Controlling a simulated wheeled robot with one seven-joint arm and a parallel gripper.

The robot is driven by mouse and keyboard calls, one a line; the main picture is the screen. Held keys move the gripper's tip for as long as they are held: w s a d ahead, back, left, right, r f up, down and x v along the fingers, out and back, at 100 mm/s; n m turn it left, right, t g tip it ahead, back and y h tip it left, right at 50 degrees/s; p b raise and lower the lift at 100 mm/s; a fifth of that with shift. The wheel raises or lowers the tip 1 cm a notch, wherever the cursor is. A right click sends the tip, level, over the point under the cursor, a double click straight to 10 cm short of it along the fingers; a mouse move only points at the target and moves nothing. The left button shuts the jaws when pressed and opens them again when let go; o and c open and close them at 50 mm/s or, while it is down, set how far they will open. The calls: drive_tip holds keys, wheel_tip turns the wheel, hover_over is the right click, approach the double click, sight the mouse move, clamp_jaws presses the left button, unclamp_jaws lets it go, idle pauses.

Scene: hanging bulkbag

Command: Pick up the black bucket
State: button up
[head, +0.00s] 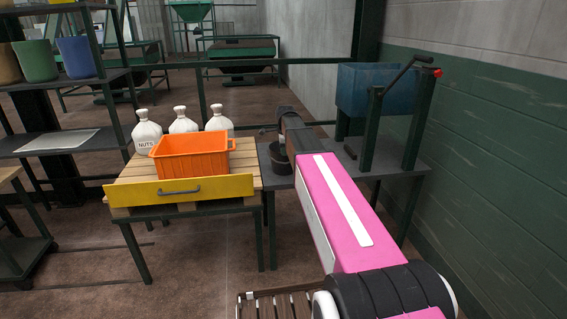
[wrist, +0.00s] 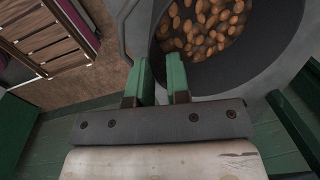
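In the wrist view the bucket (wrist: 240,78) shows from above, with brown nuts (wrist: 205,25) inside. My gripper (wrist: 163,75) is at its near rim. The left green finger is on the outer side and the right one is over the inside. A narrow gap shows between the fingers, with the bucket's wall seemingly in it. I cannot tell whether they press on it. In the head view the fingers are hidden.
An orange crate (head: 190,160) and several white bottles labelled NUTS (head: 146,133) stand on the pallet stand left of the bucket. A blue hopper (head: 372,88) on green posts stands to the right, near the wall. Shelves with pots are at the far left.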

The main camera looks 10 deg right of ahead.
sight(285, 158)
wheel_tip(285, 158, down, 4)
drive_tip(key=shift+w+f, duration=0.1)
drive_tip(key=shift+f, duration=0.15)
clamp_jaws()
idle(1.4)
